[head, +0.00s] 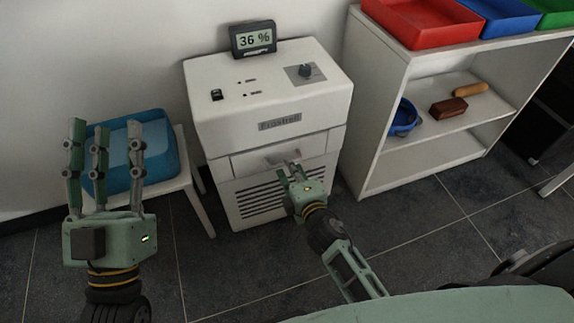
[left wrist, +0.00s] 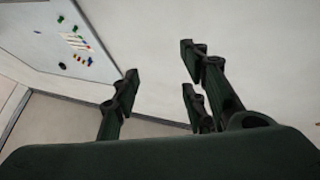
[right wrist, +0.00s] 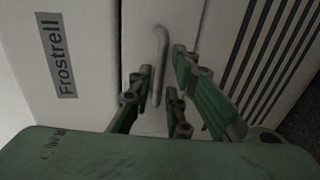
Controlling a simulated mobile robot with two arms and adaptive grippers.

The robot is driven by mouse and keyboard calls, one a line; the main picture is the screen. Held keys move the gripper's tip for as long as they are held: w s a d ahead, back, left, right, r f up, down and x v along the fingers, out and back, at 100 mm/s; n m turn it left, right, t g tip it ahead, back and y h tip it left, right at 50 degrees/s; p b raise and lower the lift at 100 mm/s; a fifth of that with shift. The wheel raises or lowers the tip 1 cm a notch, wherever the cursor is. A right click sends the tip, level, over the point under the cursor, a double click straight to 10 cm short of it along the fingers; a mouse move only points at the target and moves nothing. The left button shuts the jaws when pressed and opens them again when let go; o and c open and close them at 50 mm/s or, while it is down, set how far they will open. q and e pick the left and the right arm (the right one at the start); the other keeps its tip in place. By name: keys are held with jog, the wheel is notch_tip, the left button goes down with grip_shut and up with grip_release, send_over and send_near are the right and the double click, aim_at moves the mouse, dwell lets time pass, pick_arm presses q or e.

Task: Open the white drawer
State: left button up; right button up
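The white drawer (head: 238,163) is a plain panel in the front of the white Frostrell machine (head: 222,108), and looks flush with it. Its grey handle (right wrist: 161,45) is a thin bar; in the head view it (head: 283,157) is partly behind my right gripper (head: 289,171). In the right wrist view the right fingers (right wrist: 161,77) stand on both sides of the handle, close to it. Whether they press on it I cannot tell. My left gripper (head: 104,135) is open and empty, raised in front of the blue bin, far from the drawer.
A display reading 36 % (head: 253,38) stands on the machine. A blue bin (head: 160,150) sits on a white stand (head: 203,208) to the left. A white shelf (head: 385,75) with coloured trays and small items stands close on the right. The tiled floor in front is clear.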

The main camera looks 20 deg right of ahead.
jog(key=shift+b+x, duration=0.3)
jog(key=shift+x, duration=1.3)
pick_arm(q)
jog(key=s+r+t+h, duration=0.1)
jog(key=s+r+t, duration=0.1)
jog(key=r, duration=0.1)
jog(key=shift+s+a, duration=0.15)
jog(key=shift+s, duration=0.2)
pick_arm(e)
jog(key=shift+c, duration=0.4)
grip_shut()
